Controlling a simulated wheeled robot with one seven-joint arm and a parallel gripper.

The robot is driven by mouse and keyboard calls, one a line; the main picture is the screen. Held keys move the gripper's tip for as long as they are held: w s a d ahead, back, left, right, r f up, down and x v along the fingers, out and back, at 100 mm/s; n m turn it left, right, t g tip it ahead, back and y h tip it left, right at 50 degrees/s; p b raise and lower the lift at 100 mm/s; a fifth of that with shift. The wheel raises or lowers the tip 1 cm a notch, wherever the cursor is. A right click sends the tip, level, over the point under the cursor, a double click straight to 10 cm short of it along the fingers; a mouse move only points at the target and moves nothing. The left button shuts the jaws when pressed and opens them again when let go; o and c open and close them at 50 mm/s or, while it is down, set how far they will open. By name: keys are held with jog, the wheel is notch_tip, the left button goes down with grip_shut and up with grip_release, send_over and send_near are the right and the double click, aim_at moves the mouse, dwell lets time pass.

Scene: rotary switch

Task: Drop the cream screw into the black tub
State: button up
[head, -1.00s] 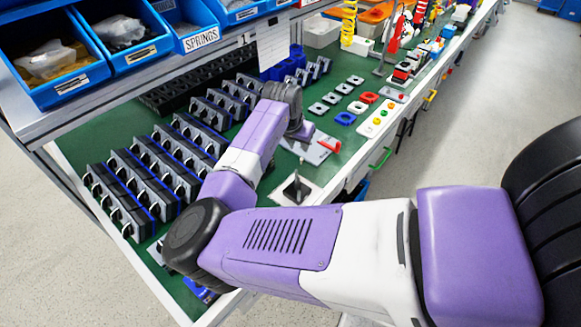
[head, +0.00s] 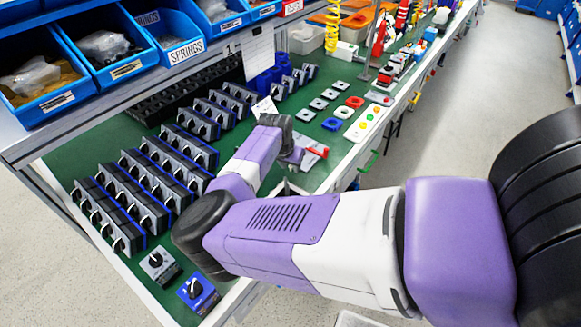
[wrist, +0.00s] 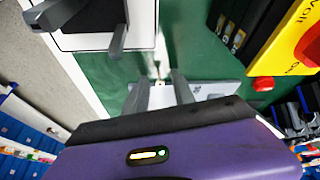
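My gripper (wrist: 160,84) shows in the wrist view with its two grey fingers apart, over the green bench top. A tiny pale spot (wrist: 158,82) lies between the fingertips; it is too small to tell whether it is the cream screw. In the head view my gripper (head: 292,157) hangs low over the bench, next to a grey plate with a red handle; its fingers cannot be made out there. I cannot pick out a cream screw or a black tub for certain in either view.
Rows of black switches (head: 140,185) fill the bench's left. A black compartment rack (head: 185,92) stands behind them. Blue bins (head: 110,55) sit on the shelf above. In the wrist view a yellow-red switch (wrist: 302,38) is at right and a black switch with a grey lever (wrist: 90,14) at upper left.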

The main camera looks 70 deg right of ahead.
grip_shut()
jog(key=shift+r, duration=0.1)
